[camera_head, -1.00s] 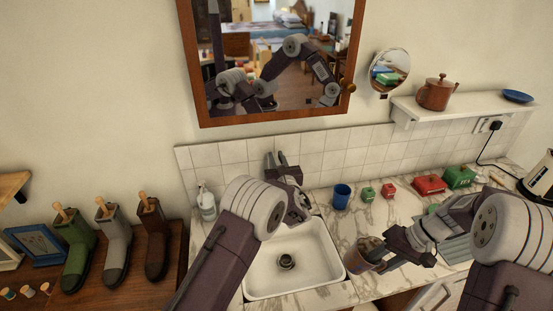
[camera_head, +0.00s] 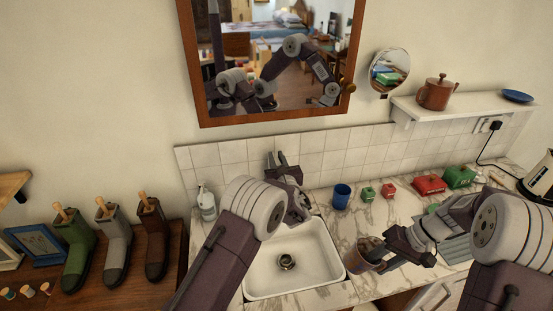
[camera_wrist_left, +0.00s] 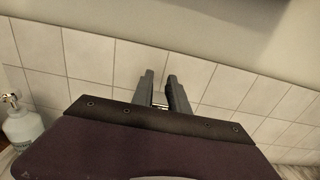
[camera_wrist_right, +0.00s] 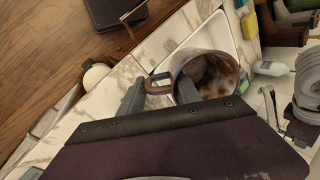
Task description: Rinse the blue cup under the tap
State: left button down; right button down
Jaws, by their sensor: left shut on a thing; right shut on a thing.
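A blue cup (camera_head: 341,196) stands upright on the counter behind the sink's right corner, apart from both grippers. My left gripper (camera_head: 282,165) is at the tap spot behind the sink. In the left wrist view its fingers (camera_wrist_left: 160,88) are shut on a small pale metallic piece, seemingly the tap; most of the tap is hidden. My right gripper (camera_head: 388,246) is shut on the handle of a brownish mug (camera_head: 361,258), at the sink's right edge. The right wrist view shows this mug (camera_wrist_right: 208,72) with brown stains inside, and the fingers (camera_wrist_right: 158,90) on its handle.
The white sink (camera_head: 312,250) looks empty, with a dark drain. A soap bottle (camera_head: 206,203) stands to its left. A mirror (camera_head: 352,60) and shelf (camera_head: 450,113) are above.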

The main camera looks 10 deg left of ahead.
dwell(0.3)
pick_arm(q)
jog(key=shift+r+g, duration=0.2)
jog(key=shift+g, duration=0.1)
pick_arm(e)
jog(key=shift+r, duration=0.15)
pick_arm(q)
jog(key=shift+w, duration=0.1)
jog(key=shift+f, duration=0.1)
jog(key=c, duration=1.3)
grip_release()
jog(key=b+v, duration=0.3)
jog(key=v, duration=0.8)
pick_arm(e)
notch_tip(320, 180, down, 3)
jog(key=shift+f, duration=0.1)
pick_arm(q)
jog(key=shift+s+d+r, duration=0.1)
jog(key=shift+s+r, duration=0.15)
jog(key=shift+s, duration=0.25)
